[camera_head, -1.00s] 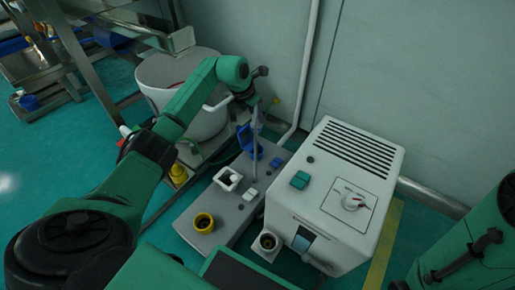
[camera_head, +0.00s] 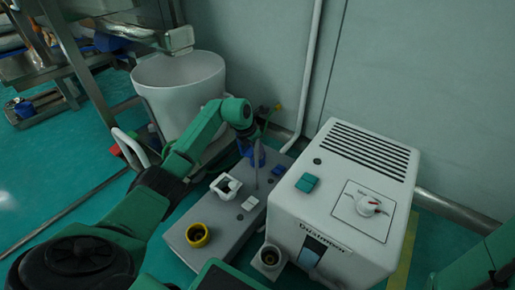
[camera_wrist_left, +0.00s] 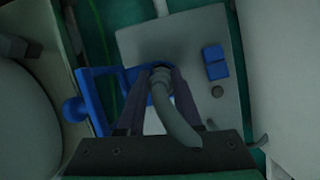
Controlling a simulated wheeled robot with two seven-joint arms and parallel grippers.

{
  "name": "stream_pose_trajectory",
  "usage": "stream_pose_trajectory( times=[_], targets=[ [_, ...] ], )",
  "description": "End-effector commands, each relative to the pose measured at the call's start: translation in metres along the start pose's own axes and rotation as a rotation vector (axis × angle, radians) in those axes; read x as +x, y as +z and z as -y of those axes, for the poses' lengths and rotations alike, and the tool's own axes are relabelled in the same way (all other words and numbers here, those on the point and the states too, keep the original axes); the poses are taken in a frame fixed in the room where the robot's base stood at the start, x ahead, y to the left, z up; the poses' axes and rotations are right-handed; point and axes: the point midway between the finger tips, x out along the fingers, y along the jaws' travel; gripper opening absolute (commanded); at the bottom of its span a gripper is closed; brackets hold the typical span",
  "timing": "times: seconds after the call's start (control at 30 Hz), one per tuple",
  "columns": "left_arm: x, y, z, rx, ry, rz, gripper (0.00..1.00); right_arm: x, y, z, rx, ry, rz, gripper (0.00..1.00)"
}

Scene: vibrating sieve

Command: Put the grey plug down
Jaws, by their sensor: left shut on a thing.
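My left gripper (camera_head: 254,140) reaches down over the far end of the grey base plate (camera_head: 180,235). In the left wrist view the gripper (camera_wrist_left: 158,75) is shut on the grey plug (camera_wrist_left: 161,80). The plug's thick grey cable (camera_wrist_left: 182,125) curves back over the gripper. A blue frame (camera_wrist_left: 103,90) lies just beyond and beside the fingertips. I cannot tell whether the plug touches it. In the head view the blue part (camera_head: 258,157) is partly hidden by the gripper. My right gripper is not in view.
A white machine (camera_head: 345,195) with a dial stands right of the plate. A yellow-rimmed socket (camera_head: 197,235), a white square holder (camera_head: 226,186) and a round socket (camera_head: 269,256) sit nearer. A large white bucket (camera_head: 178,85) stands behind my left arm.

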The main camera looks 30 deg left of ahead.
Motion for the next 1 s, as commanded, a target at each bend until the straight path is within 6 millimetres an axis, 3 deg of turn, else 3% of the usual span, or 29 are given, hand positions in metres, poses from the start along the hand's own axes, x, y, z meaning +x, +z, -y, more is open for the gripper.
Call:
stream_pose_trajectory(
  times=[0.07,0.1,0.17,0.47,0.57,0.8,1.0],
  targets=[
    [0.003,-0.001,0.000,0.000,0.000,0.000,0.00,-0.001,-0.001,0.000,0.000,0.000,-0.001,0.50],
    [0.003,-0.001,0.000,0.000,0.000,-0.001,0.41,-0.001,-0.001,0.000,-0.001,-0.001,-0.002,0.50],
    [0.002,-0.001,0.000,0.000,0.000,-0.001,0.64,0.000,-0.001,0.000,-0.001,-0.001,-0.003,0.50],
    [0.002,-0.001,0.000,0.000,0.000,0.000,0.64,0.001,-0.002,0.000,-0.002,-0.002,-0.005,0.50],
    [-0.007,0.003,0.000,0.000,0.001,0.001,0.64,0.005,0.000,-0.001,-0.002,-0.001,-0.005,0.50],
    [-0.075,0.005,-0.002,0.002,0.005,-0.002,0.64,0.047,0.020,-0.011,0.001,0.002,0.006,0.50],
    [-0.116,0.003,-0.001,0.001,0.003,-0.001,0.64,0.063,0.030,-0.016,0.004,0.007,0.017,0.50]
  ],
)
